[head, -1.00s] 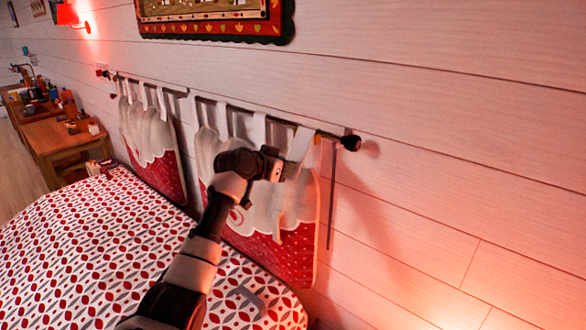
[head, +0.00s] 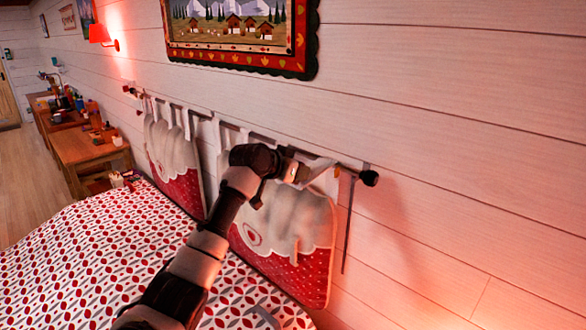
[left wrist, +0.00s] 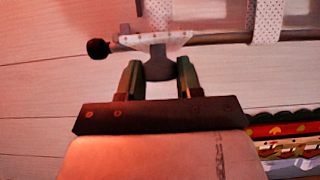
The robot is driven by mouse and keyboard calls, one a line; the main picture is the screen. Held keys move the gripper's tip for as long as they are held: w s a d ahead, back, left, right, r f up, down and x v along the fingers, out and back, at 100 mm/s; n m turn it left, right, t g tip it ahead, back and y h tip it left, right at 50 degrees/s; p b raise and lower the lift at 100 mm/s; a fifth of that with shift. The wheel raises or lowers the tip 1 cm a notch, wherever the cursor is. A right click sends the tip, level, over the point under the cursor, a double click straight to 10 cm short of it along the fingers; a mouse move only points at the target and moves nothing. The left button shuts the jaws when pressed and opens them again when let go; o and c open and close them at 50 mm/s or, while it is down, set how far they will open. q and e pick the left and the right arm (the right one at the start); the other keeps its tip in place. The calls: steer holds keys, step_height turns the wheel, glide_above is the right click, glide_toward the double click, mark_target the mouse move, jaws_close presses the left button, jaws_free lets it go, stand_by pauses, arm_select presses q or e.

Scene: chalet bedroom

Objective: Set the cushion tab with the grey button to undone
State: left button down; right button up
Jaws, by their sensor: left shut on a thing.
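The red and white padded cushion (head: 284,215) hangs on the wall by white tabs from a rod (head: 262,139). My left gripper (head: 298,172) is at its right end, close to the rod's black knob (head: 369,178). The gripper is shut on the pale end tab (head: 319,169), which stretches from the rod to the jaws. I cannot tell whether this piece is the button. My right gripper is out of view.
A second cushion (head: 172,150) hangs further left. A framed picture (head: 235,32) hangs above. The wall right of the rod is bare.

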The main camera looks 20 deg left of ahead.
arm_select(q)
steer(key=shift+w+d+r, duration=0.1)
steer(key=shift+d+r, duration=0.05)
steer(key=shift+r, duration=0.35)
steer(key=c, duration=1)
jaws_free()
steer(key=shift+w+d, duration=0.1)
steer(key=shift+d, duration=0.05)
steer(key=shift+o, duration=1.1)
steer(key=shift+w+d+f, duration=0.2)
steer(key=shift+w+d, duration=0.05)
steer(key=shift+w+d+f, duration=0.1)
steer(key=shift+w+f, duration=0.1)
steer(key=shift+s+a, duration=0.35)
steer(key=b+v, duration=0.4)
steer(key=v, duration=0.6)
steer(key=shift+d+r+b, duration=0.2)
steer(key=shift+r+b, duration=0.05)
steer(key=shift+b, duration=0.05)
